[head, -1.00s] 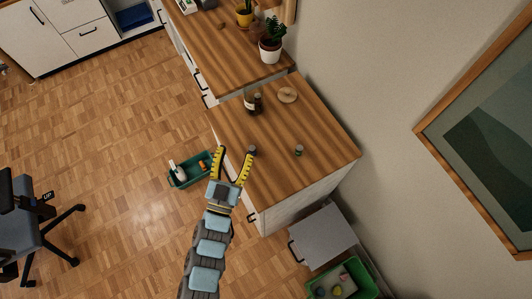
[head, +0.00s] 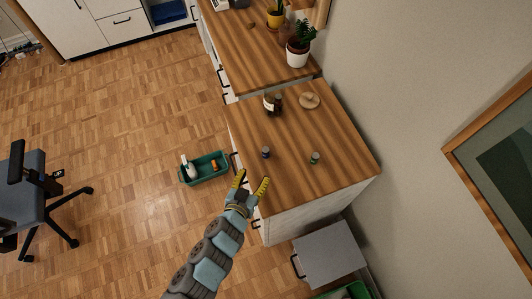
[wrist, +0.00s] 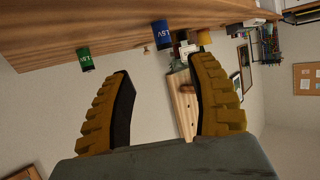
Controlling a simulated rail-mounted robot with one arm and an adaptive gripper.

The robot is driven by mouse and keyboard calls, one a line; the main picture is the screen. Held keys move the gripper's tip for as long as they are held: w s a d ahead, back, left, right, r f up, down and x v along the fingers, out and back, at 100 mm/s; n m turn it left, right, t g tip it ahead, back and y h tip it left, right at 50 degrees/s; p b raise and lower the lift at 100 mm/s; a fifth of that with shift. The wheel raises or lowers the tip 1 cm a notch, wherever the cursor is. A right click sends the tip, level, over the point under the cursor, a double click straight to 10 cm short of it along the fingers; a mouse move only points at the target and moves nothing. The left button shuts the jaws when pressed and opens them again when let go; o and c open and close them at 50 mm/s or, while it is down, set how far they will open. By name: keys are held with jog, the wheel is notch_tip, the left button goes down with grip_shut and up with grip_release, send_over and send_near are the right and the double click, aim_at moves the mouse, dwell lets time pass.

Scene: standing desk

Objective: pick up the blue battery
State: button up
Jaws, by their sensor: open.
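The blue battery (head: 266,153) stands upright on the wooden desk top near its left edge. In the wrist view, the blue battery (wrist: 160,33) shows a "1.5V" label and lies ahead of my fingers, between their tips in the picture. A green battery (head: 314,158) stands to its right on the same desk; it also shows in the wrist view (wrist: 85,60). My gripper (head: 254,181) is open and empty at the desk's near left edge, below the blue battery in the head view and apart from it.
Dark bottles (head: 271,104) and a round wooden piece (head: 309,100) stand farther back on the desk (head: 335,140). A green bin (head: 205,168) with a white bottle sits on the floor to the left. The desk around the batteries is clear.

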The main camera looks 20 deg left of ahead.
aim_at(264, 154)
jog(key=shift+b+x, duration=0.45)
jog(key=shift+x, duration=6.2)
jog(key=shift+a+r, duration=0.1)
jog(key=shift+a, duration=0.05)
grip_shut()
